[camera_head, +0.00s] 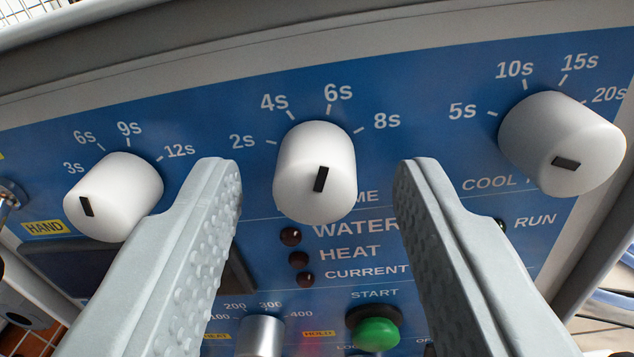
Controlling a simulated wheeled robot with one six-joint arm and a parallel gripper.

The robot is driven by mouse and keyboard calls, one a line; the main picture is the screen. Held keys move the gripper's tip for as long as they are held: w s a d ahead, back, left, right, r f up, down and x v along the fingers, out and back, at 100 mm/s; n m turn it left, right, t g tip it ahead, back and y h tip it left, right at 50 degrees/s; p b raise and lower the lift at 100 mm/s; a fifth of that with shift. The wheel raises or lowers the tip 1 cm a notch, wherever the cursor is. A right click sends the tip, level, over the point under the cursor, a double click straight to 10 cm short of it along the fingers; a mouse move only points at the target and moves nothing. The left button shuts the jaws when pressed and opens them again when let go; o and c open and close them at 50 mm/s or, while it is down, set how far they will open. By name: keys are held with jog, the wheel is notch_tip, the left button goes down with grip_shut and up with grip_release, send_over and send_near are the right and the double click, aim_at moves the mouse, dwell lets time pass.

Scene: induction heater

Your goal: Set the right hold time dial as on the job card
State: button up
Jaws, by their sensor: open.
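A white round dial (306,160) with a 2s, 4s, 6s, 8s scale is at the middle of the blue panel. The label below it is mostly hidden; only "ME" shows. The short black mark on its face leans slightly right of upright, roughly towards 6s. My gripper (317,170) is open, with one finger left of this dial and the other right of it. Gaps show between the dial and both fingers. Nothing is held. No job card is in view.
A second white dial (118,190), scaled 3s to 12s, is at the left. A third (550,135), scaled 5s to 20s and labelled "COOL", is at the right. Below are small dark lamps (299,259), a green start button (376,334) and a grey knob (262,336).

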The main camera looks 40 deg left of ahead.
jog(key=shift+c, duration=0.4)
grip_shut()
jog(key=shift+n, duration=0.4)
jog(key=n, duration=1.2)
jog(key=shift+r, duration=0.1)
jog(key=shift+n+h, duration=0.3)
jog(key=shift+n, duration=2.1)
